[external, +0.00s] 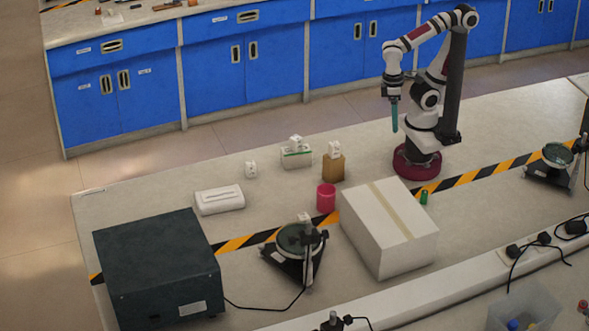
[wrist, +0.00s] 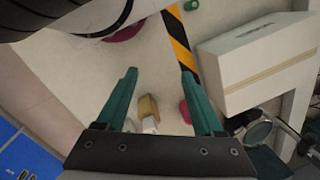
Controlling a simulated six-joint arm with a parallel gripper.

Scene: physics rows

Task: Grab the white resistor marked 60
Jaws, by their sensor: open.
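Several small white blocks look like resistors, and I cannot read 60 on any. One white block (external: 251,169) stands on the table. Another white block (external: 296,141) is on a white and green box (external: 297,158), and a third white block (external: 334,149) is on a brown block (external: 333,168). In the wrist view a white block (wrist: 149,123) shows beside the brown block (wrist: 148,105). My gripper (external: 394,130) points down above the table, right of all these blocks. In the wrist view my gripper (wrist: 160,73) has its teal fingers apart, with nothing between them.
A pink cup (external: 326,197) and a large white box (external: 395,245) stand nearer the camera. A round dark instrument (external: 298,240) and a dark cabinet (external: 157,265) are at the left. A white case (external: 219,200) lies behind them. The table between the brown block and my base is clear.

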